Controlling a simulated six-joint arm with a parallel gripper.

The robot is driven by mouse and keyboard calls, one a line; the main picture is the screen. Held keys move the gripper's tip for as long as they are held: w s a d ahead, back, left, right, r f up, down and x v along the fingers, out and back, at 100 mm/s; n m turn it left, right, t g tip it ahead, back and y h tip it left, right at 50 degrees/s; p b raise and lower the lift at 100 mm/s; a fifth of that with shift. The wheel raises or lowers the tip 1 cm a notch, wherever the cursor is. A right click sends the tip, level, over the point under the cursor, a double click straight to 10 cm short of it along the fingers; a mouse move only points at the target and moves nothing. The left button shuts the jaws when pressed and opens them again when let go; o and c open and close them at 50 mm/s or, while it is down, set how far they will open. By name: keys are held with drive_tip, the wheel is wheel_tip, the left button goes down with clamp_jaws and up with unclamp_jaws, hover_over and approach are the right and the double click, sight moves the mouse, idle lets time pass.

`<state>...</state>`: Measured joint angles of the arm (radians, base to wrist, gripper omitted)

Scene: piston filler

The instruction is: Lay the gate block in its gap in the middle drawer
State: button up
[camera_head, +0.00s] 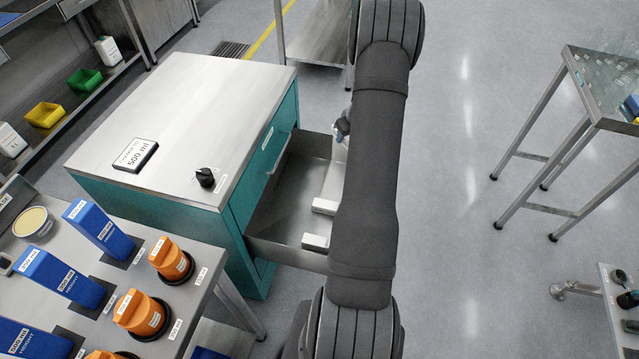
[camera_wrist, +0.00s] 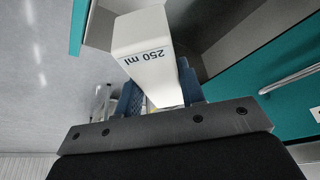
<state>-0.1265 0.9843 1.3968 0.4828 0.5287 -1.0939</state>
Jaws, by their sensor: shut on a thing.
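A white block labelled "250 ml" (camera_wrist: 145,40) is held between the blue fingers of my gripper (camera_wrist: 158,92) in the wrist view. I take it as the gate block. An open grey metal drawer (camera_head: 284,214) sticks out of the teal cabinet in the head view. Its walls also show behind the block in the wrist view (camera_wrist: 238,47). Two white blocks, one (camera_head: 325,206) and a nearer one (camera_head: 316,242), lie in the drawer with a space between them. My arm hides the drawer's right part and most of my gripper (camera_head: 343,127) in the head view.
The teal cabinet (camera_head: 180,100) has a grey top with a "500 ml" sign (camera_head: 135,155) and a black knob (camera_head: 205,178). A bench at the lower left holds blue blocks (camera_head: 98,228) and orange-topped parts (camera_head: 171,261). Open floor (camera_head: 465,200) lies to the right.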

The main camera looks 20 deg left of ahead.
sight(317, 182)
drive_tip(key=a+f+n+g, duration=0.1)
drive_tip(key=a+f+n, duration=0.2)
drive_tip(key=f, duration=0.5)
drive_tip(key=a+f+n+g, duration=0.1)
drive_tip(key=a+f+n, duration=0.1)
drive_tip(key=f, duration=0.6)
drive_tip(key=a+f+n+y, duration=0.1)
drive_tip(key=a+f+n, duration=0.2)
drive_tip(key=f, duration=0.5)
drive_tip(key=shift+s+a+f+n+g, duration=0.25)
drive_tip(key=shift+a+f+n+g, duration=0.05)
drive_tip(key=shift+a+f+g, duration=0.1)
drive_tip(key=shift+f, duration=0.1)
drive_tip(key=o, duration=1.1)
drive_tip(key=v, duration=1.2)
drive_tip(key=shift+d, duration=0.2)
